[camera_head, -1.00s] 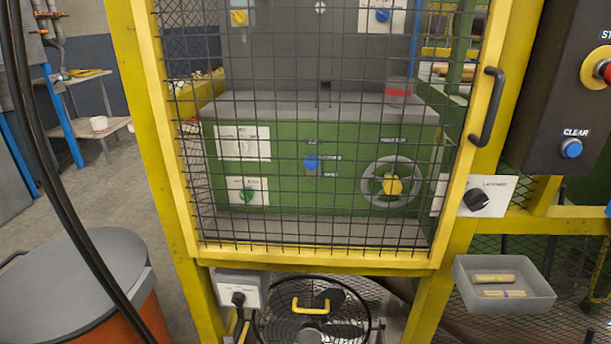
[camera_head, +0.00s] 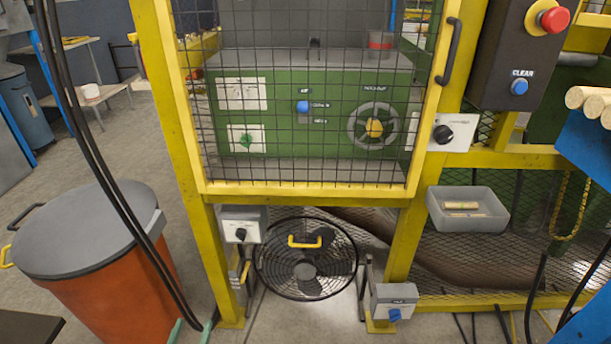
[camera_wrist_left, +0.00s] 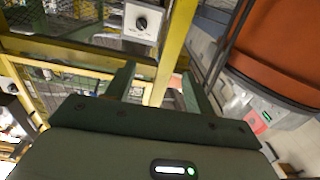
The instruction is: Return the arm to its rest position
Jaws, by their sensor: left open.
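The fingertips of my left gripper (camera_head: 194,325) show at the lower edge of the head view, between the orange bin and the yellow frame post. They are apart, with nothing seen between them. In the left wrist view the two dark green fingers (camera_wrist_left: 157,74) are also spread and empty. Behind them are a yellow post and, to the right, the orange bin (camera_wrist_left: 275,55). The rest of my left arm is mostly out of the head view. My right gripper is in neither view.
The orange bin (camera_head: 95,280) with a grey lid stands at left. The yellow guard frame (camera_head: 305,190) encloses a green machine (camera_head: 290,145). Below it is a round fan (camera_head: 306,270). A grey tray (camera_head: 468,222) holds wood pieces. A blue rack (camera_head: 590,150) with dowels stands at right.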

